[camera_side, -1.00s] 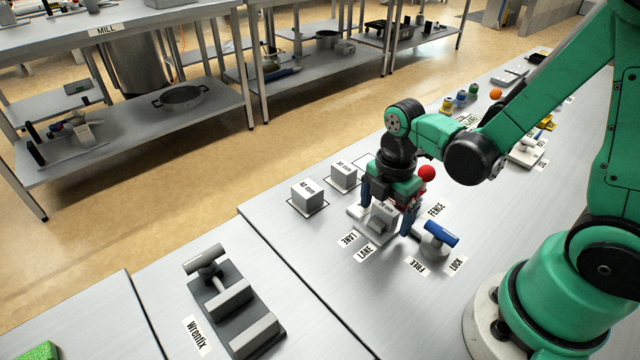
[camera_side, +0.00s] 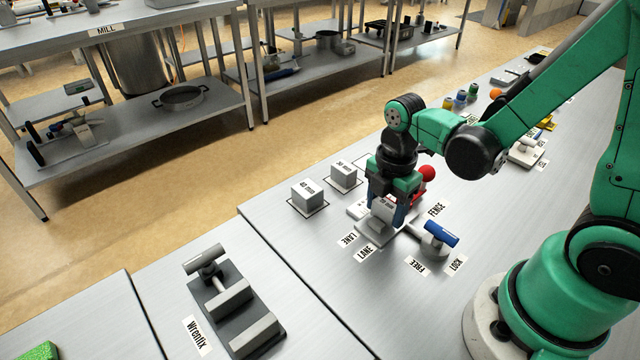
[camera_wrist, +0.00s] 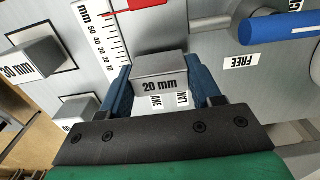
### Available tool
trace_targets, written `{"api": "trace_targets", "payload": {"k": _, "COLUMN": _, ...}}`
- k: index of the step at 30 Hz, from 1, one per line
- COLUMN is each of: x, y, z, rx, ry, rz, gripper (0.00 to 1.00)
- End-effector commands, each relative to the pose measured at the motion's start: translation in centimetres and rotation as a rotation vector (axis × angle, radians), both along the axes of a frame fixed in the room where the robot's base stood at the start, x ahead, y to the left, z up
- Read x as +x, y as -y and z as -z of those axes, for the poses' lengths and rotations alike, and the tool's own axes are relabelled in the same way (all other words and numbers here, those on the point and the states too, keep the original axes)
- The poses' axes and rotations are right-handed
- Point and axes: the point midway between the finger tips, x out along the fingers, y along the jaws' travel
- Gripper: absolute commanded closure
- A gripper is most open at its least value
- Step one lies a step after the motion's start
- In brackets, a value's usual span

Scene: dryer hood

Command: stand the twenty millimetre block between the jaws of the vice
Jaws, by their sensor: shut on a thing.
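The block marked 20 mm (camera_wrist: 160,68) is grey and sits between the two blue fingers of my gripper (camera_side: 386,211), which is shut on it. The block also shows in the side view (camera_side: 383,208), partly covered by the fingers, at the pale slide by the LANE labels. I cannot tell whether it touches the surface beneath. The vice (camera_side: 223,285), a dark base with two light grey jaws and a T-handle, lies at the lower left in the side view, well away from my gripper. The gap between its jaws is empty.
A 40 mm block (camera_side: 308,195) and a 30 mm block (camera_side: 343,175) stand left of my gripper. A blue-handled lever (camera_side: 440,234) with FREE and LOCK labels is close on its right, and a red knob (camera_side: 427,173) behind. The bench between slide and vice is clear.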

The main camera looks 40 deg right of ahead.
Motion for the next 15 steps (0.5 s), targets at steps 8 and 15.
{"api": "trace_targets", "payload": {"k": 8, "x": -0.1, "y": 0.0, "z": -3.0, "rx": 0.0, "ry": 0.0, "rz": 0.0, "gripper": 0.97}}
{"api": "trace_targets", "payload": {"k": 15, "x": -0.2, "y": 0.0, "z": -7.9, "rx": 0.0, "ry": 0.0, "rz": 0.0, "gripper": 0.97}}
